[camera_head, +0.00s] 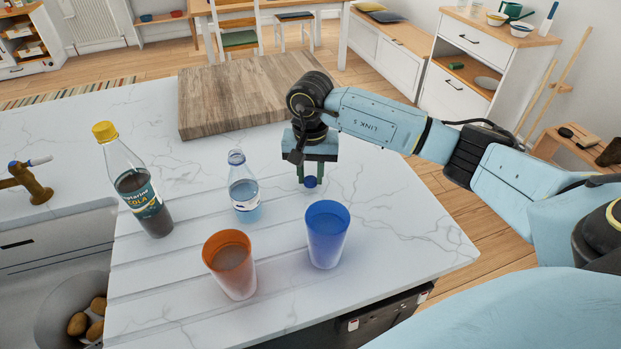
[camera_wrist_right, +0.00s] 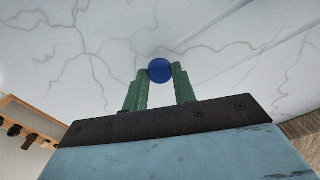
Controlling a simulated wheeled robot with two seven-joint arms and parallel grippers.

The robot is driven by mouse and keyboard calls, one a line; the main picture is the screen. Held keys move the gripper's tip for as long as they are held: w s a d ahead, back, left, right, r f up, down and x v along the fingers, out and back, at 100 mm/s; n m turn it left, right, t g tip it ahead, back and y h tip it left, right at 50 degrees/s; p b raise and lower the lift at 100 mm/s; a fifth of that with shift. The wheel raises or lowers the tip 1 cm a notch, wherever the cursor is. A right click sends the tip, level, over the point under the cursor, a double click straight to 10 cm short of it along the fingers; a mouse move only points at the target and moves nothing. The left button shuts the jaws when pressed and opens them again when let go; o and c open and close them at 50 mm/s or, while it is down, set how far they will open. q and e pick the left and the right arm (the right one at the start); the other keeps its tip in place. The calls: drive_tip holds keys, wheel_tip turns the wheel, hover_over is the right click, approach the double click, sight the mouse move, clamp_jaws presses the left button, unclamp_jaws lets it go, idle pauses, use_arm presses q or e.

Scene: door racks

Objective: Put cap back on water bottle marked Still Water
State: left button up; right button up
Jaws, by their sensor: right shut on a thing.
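A clear water bottle (camera_head: 243,187) with a pale label stands upright and uncapped on the marble counter (camera_head: 400,220). My right gripper (camera_head: 311,181) points down to the right of the bottle. It is shut on a small round blue cap (camera_head: 310,182), held at the fingertips. In the right wrist view the blue cap (camera_wrist_right: 160,70) sits between the green fingers of the gripper (camera_wrist_right: 160,76). The cap is apart from the bottle. The label's writing is too small to read. My left gripper is not in view.
A cola bottle (camera_head: 142,190) with a yellow cap stands at the left. An orange cup (camera_head: 230,264) and a blue cup (camera_head: 326,234) stand in front. A wooden board (camera_head: 235,95) lies behind. A sink with a tap (camera_head: 30,183) is at the left edge.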

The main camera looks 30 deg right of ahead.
sight(311, 179)
wheel_tip(311, 179, up, 9)
drive_tip(key=shift+f, duration=0.15)
idle(0.4)
